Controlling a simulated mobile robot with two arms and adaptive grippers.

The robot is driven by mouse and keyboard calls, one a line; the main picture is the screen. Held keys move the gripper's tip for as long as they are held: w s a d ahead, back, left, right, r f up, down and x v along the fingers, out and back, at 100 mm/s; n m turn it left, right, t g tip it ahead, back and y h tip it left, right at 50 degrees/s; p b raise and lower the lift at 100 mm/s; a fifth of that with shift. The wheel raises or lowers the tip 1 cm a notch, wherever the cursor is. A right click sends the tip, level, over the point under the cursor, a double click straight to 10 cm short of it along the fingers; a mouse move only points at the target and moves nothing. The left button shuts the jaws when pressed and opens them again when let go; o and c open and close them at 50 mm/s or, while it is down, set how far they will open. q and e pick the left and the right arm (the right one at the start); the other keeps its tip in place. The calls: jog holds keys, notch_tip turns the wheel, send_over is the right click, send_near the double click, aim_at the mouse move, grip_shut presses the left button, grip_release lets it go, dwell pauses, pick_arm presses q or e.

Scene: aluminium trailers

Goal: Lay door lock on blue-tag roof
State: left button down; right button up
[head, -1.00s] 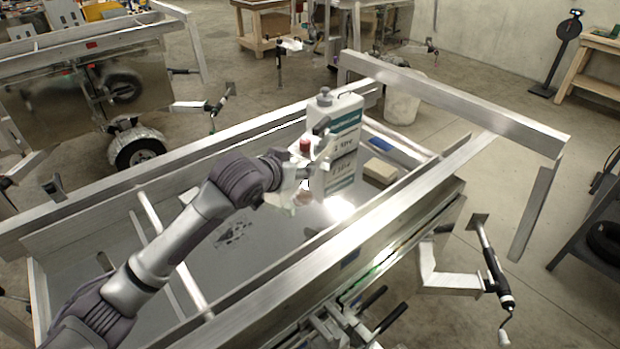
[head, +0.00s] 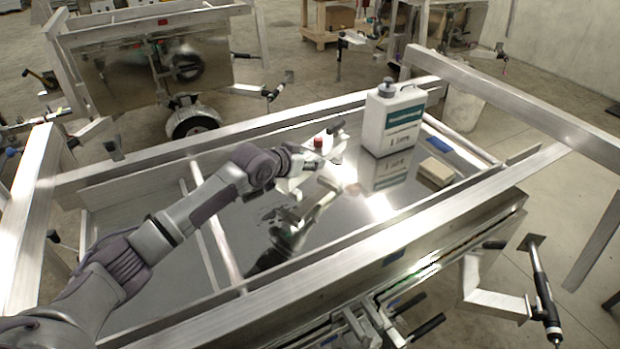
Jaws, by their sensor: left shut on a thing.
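My left gripper (head: 317,160) is shut above the shiny sheet-metal roof (head: 345,213) of the near trailer. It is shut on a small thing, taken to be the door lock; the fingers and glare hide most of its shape. A small red part (head: 318,142) shows at the fingers. The roof mirrors my arm and gripper, and a gap shows between the gripper and its reflection. A blue tag (head: 397,257) is on the near side rail of this trailer. My right gripper is not in view.
A white jug (head: 391,120) stands on the roof right of my gripper. Raised aluminium rails (head: 440,238) edge the roof. Another trailer with a red tag (head: 162,22) stands behind.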

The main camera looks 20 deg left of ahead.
pick_arm(q)
jog(key=shift+f+b, duration=1.85)
jog(key=shift+f, duration=0.05)
jog(key=shift+r, duration=0.1)
jog(key=c, duration=0.7)
grip_release()
jog(key=shift+s+f, duration=0.1)
jog(key=shift+f, duration=0.15)
jog(key=shift+o, duration=0.2)
jog(key=shift+r, duration=0.1)
